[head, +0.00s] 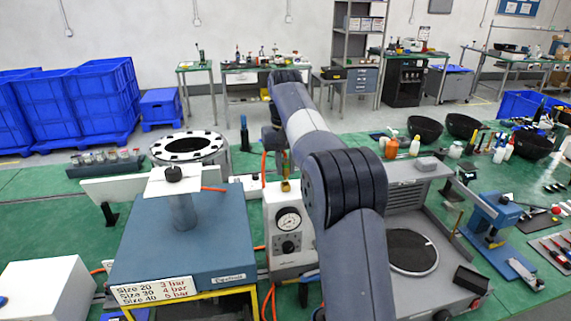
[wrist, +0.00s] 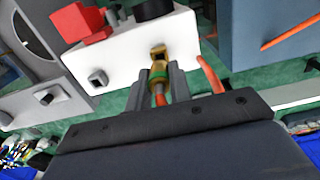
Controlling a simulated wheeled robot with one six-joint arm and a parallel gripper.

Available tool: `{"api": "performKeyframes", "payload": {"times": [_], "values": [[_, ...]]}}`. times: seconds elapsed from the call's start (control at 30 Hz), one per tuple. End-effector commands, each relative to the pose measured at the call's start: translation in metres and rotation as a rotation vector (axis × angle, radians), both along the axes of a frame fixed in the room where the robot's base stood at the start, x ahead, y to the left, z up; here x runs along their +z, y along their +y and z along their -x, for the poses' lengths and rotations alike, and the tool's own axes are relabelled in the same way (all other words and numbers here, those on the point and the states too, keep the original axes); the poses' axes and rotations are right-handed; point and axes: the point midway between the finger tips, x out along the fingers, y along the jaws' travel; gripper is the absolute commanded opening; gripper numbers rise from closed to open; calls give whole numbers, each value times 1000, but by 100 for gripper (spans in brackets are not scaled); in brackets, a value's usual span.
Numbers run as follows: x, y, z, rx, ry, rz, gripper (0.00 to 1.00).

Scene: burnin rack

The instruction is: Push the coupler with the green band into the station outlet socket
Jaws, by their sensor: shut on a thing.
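In the wrist view my gripper (wrist: 160,75) is shut on a brass coupler (wrist: 158,73) with a green band. An orange-red hose runs from its near end, between the fingers. The coupler's brass far end overlaps the edge of a white housing (wrist: 125,58); I cannot tell whether it touches. In the head view the white station (head: 287,247) with a round gauge stands in the middle, and a small brass piece (head: 286,186) shows at its top. Whether that is the coupler or the outlet socket is unclear. My arm hides much of the gripper there.
A blue-grey box (head: 182,240) with a size and pressure label stands left of the station. A grey machine (head: 415,215) stands to the right, behind my arm. Orange hoses (head: 268,300) hang by the station. A red block (wrist: 80,22) sits on the white housing.

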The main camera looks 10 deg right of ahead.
Motion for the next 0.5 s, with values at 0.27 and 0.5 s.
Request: {"api": "performKeyframes", "payload": {"times": [0.27,0.5], "values": [[-4,0,0,0,0,0,0],[-11,0,0,0,0,0,0]]}}
